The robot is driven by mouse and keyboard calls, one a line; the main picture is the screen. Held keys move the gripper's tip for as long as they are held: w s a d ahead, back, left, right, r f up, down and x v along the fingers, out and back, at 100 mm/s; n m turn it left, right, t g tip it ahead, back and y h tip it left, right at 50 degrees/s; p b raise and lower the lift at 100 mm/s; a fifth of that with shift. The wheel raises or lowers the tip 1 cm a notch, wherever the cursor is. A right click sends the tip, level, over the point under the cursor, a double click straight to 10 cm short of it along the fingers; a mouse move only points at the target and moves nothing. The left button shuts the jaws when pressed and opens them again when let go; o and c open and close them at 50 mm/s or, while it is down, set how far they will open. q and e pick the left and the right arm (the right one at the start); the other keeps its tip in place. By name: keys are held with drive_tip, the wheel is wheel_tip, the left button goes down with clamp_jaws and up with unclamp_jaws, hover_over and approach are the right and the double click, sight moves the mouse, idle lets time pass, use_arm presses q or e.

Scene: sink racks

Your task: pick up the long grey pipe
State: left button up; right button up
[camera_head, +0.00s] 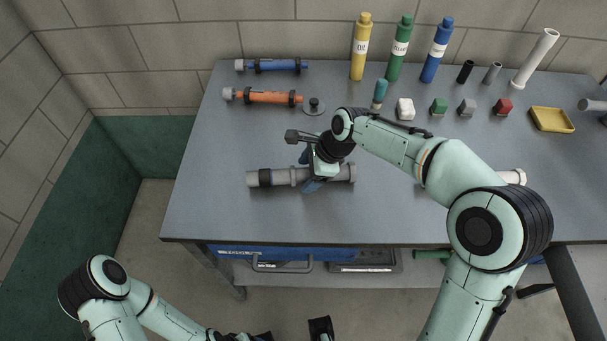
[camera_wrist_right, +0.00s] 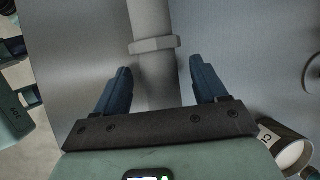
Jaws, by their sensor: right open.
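The long grey pipe (camera_head: 280,177) lies on its side near the front of the grey bench, with a dark band near its left end and wider collars. My right gripper (camera_head: 309,172) is over it, right of its middle, and hides part of it. In the right wrist view, the open blue fingers (camera_wrist_right: 161,85) are on either side of the pipe (camera_wrist_right: 152,25), with gaps to it and a hexagonal collar just ahead. My left arm shows at the bottom left; its gripper is largely cut off by the lower edge, and its opening is unclear.
Blue (camera_head: 277,65) and orange (camera_head: 268,97) pipe assemblies lie behind. Yellow (camera_head: 361,47), green (camera_head: 398,48) and blue (camera_head: 437,50) bottles stand at the back. Small blocks and a yellow tray (camera_head: 551,120) sit right. A pale pipe end (camera_head: 513,177) shows behind my right arm.

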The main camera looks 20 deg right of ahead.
drive_tip(key=c, duration=1.3)
drive_tip(key=shift+o, duration=0.2)
drive_tip(key=shift+r, duration=0.1)
